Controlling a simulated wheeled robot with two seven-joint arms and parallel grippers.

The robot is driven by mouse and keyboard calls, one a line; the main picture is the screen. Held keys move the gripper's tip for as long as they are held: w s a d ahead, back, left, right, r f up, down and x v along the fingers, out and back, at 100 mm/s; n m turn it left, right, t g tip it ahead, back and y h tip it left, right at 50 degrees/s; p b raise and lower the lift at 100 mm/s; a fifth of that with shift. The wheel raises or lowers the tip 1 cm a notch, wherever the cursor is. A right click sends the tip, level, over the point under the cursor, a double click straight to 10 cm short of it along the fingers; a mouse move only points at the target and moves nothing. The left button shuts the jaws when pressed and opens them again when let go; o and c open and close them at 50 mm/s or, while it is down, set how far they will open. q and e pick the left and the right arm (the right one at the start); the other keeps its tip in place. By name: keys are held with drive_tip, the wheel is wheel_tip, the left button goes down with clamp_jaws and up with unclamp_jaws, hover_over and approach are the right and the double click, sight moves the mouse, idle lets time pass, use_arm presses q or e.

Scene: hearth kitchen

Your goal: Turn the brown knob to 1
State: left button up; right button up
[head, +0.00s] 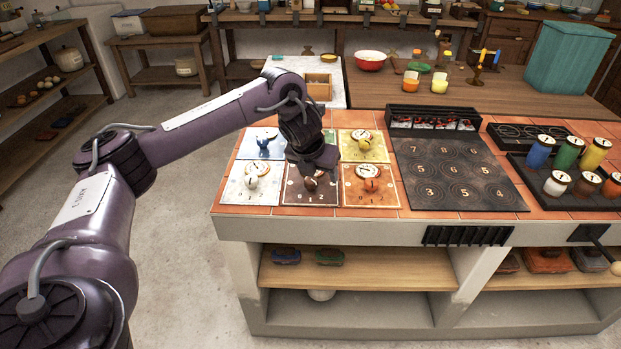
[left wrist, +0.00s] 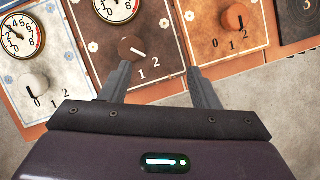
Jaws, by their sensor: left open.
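The brown knob (left wrist: 131,48) sits on a dark brown panel (left wrist: 160,30) in the left wrist view. Its pale pointer mark aims to the lower right, toward the 2. The 1 and 2 are visible; the 0 is not, perhaps behind a finger. My left gripper (left wrist: 160,70) is open, with nothing between its fingers. The knob lies beyond the fingertips in the picture, nearer the left finger, and is not gripped. In the head view the left gripper (head: 318,172) is over the brown panel (head: 310,198) and partly covers it. My right gripper is not in view.
Neighbouring panels carry a white knob (left wrist: 37,85) and an orange knob (left wrist: 236,16), close on either side. A dark plate with numbered rings (head: 460,170) lies to the right. Several coloured jars (head: 540,152) stand at the far right of the tiled counter.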

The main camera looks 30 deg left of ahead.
sight(311, 180)
use_arm(q)
drive_tip(key=shift+g, duration=0.3)
drive_tip(key=a+f, duration=0.1)
drive_tip(key=w+a+f, duration=0.1)
drive_tip(key=f, duration=0.1)
drive_tip(key=w+a+f, duration=0.1)
drive_tip(key=a+f, duration=0.1)
drive_tip(key=shift+w+f, duration=0.1)
drive_tip(key=shift+f, duration=0.15)
drive_tip(key=c, duration=1)
